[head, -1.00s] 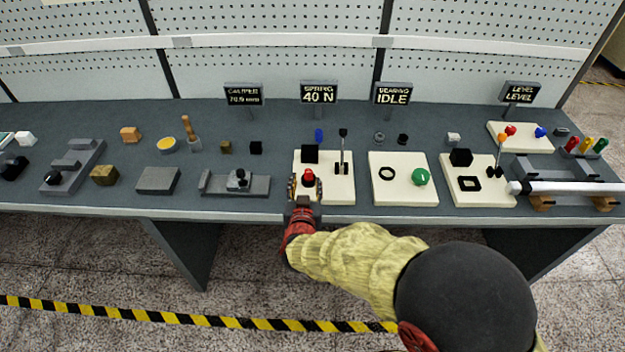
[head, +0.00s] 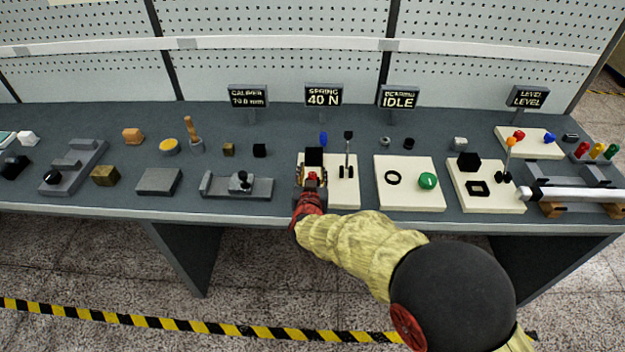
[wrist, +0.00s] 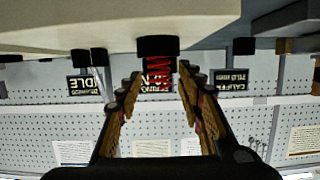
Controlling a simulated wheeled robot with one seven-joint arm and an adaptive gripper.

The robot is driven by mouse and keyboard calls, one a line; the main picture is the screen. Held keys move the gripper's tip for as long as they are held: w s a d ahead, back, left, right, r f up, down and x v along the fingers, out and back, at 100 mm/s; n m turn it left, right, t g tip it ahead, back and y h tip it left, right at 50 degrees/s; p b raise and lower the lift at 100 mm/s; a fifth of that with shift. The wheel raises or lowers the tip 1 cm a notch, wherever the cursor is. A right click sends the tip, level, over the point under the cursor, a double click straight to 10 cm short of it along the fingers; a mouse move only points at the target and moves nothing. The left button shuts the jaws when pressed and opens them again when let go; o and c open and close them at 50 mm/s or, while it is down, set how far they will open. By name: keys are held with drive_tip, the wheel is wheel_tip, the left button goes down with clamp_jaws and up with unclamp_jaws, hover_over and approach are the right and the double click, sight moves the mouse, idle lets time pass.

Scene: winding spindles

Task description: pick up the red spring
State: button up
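The red spring (head: 312,177) stands on the cream plate (head: 344,196) below the SPRING sign, in front of a black block (head: 314,157). In the wrist view the red coils (wrist: 160,73) show beside a black piece, between the two fingers. My gripper (head: 311,183) is at the spring, with a finger to either side. It also shows in the wrist view (wrist: 160,88), where the fingers stand apart. I cannot tell whether either finger touches the spring. The gripper hides the spring's lower part in the head view.
A blue spring (head: 323,138) lies behind the plate. A grey slide fixture (head: 237,187) is to the left, and a plate with a green knob (head: 428,180) is to the right.

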drive_tip(key=c, duration=0.9)
